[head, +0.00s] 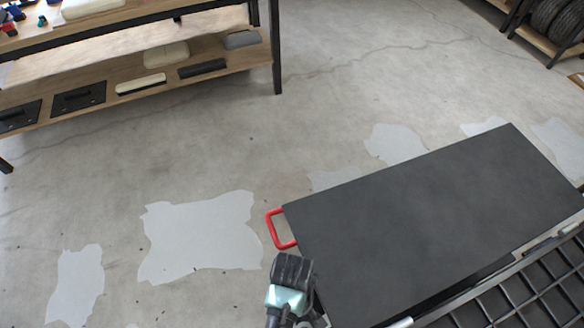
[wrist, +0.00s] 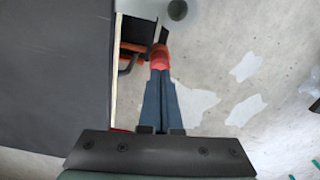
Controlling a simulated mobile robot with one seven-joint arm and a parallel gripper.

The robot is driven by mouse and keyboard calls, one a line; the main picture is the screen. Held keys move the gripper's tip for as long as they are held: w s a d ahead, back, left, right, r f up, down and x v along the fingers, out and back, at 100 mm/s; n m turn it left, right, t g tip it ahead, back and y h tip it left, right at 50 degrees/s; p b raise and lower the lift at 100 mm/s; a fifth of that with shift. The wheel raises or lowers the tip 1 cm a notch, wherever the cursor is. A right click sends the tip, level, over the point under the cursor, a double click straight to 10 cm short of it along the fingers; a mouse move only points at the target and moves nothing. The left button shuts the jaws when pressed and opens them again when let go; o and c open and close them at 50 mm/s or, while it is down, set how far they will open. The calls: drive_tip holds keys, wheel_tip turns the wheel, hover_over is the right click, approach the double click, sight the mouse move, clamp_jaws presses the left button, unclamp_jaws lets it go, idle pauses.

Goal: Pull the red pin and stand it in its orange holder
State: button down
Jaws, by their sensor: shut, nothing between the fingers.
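In the wrist view my gripper (wrist: 160,68) has its two blue-grey fingers shut together with nothing between them, just right of the cart's edge. Red shows at the finger ends; I cannot tell whether this is the fingertips or part of the red pin. An orange piece (wrist: 126,64) lies left of the fingertips, against a dark part below the roof edge; I cannot tell if it is the holder. In the head view neither the pin nor the holder can be made out, and the fingers are hidden.
The cart's flat dark roof (head: 430,220) fills the right of the head view, with a red handle (head: 280,229) at its left end. A black grid (head: 520,295) lies along its near side. A wooden shelf (head: 225,65) stands at the back left. The floor between is clear.

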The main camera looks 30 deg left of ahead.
drive_tip(key=shift+r+p, duration=0.65)
drive_tip(key=shift+r, duration=0.2)
wheel_tip(320, 180, up, 13)
drive_tip(key=p, duration=0.1)
drive_tip(key=shift+f, duration=0.15)
